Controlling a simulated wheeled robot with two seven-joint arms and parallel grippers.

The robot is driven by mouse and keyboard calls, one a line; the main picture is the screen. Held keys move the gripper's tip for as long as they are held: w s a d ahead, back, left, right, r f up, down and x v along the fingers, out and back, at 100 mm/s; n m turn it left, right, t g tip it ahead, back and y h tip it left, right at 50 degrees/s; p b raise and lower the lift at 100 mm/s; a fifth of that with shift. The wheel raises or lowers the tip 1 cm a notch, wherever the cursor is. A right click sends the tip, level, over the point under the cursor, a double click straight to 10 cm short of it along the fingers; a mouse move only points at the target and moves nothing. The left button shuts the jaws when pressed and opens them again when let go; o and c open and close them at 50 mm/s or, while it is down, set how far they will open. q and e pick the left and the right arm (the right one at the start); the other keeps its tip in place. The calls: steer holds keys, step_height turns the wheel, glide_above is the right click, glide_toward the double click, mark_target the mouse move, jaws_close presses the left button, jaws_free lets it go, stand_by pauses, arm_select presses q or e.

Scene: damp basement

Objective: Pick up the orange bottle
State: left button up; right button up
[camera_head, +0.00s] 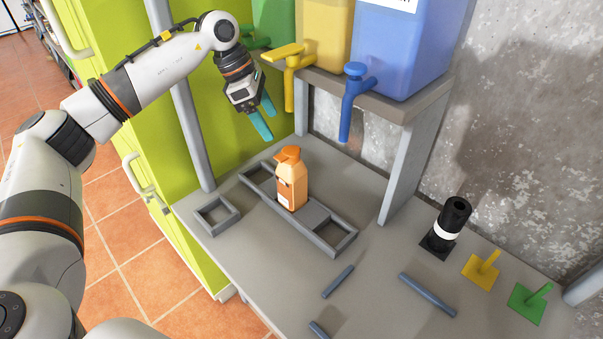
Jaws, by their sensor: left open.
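The orange bottle (292,184) stands upright in a long grey frame (325,243) on the grey table. It has an orange pump top and a pale label low on its front. My left gripper (262,124) is open, with teal fingers pointing down. It hangs above and behind the bottle, a little to its left in the picture, apart from it and empty. My right gripper is not in view.
Yellow (323,35) and blue (396,50) containers with taps stand on a raised shelf (372,100) behind the bottle. A small square frame (216,214), grey bars (428,295) and a black cylinder (451,222) are on the table. A green cabinet (110,45) stands left.

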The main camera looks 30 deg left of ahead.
mark_target(289, 151)
arm_select(q)
steer(key=x, duration=0.1)
steer(key=p+x, duration=0.1)
steer(key=x, duration=0.3)
steer(key=shift+s+d+f, duration=0.2)
steer(key=shift+s, duration=0.05)
steer(key=shift+w+d+f, duration=0.1)
steer(key=shift+w+f, duration=0.05)
steer(key=shift+f, duration=0.2)
steer(key=shift+w+d+f+p, duration=0.15)
steer(key=shift+f+p, duration=0.1)
steer(key=shift+p, duration=0.15)
steer(key=p+x, duration=0.1)
steer(key=x, duration=0.3)
steer(key=shift+w+d+p, duration=0.2)
steer(key=shift+w+p, duration=0.05)
steer(key=shift+p, duration=0.1)
steer(key=shift+f, duration=0.25)
steer(key=c, duration=0.5)
jaws_close()
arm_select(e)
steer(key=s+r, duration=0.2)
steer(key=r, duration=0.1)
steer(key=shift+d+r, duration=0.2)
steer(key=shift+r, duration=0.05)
